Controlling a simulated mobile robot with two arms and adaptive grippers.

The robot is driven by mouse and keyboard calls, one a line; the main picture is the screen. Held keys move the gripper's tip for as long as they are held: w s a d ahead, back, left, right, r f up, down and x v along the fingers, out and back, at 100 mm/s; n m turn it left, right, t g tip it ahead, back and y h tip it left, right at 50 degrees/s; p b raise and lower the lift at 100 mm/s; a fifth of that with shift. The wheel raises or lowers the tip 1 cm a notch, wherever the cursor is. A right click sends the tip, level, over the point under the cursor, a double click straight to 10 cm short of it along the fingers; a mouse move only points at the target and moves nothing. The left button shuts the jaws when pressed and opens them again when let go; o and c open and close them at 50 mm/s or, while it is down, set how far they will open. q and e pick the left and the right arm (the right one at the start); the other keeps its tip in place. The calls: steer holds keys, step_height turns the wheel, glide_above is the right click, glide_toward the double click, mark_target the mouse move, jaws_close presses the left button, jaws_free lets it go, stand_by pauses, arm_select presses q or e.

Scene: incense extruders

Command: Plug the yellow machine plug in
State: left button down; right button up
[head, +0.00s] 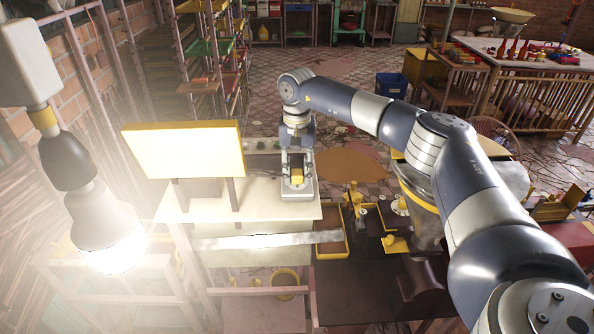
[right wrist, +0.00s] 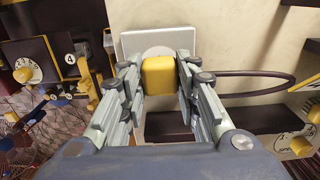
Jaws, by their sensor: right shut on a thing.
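The yellow plug (right wrist: 158,82) is between the fingers of my right gripper (right wrist: 158,68), which is shut on it. In the head view the right gripper (head: 297,168) points down over the right end of the pale table, with the yellow plug (head: 297,178) between its fingers. A white square plate with a grey round face (right wrist: 131,42), which looks like a socket, is right behind the plug. In the head view its white edge (head: 298,194) shows below the gripper. Whether the plug sits in it is hidden. My left gripper is not in view.
A bright yellow-framed panel (head: 184,150) stands on the pale table (head: 262,208), left of the gripper. A dark cable (right wrist: 262,95) loops at right in the wrist view. Dark machine parts with yellow pieces (head: 354,202) stand to the right. A lit bulb (head: 106,230) hangs at left.

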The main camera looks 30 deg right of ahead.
mark_target(297, 172)
steer(key=shift+f+b, duration=0.35)
steer(key=shift+f, duration=0.25)
steer(key=o, duration=1.1)
steer(key=shift+r, duration=0.15)
step_height(297, 172, up, 12)
steer(key=shift+f, duration=0.1)
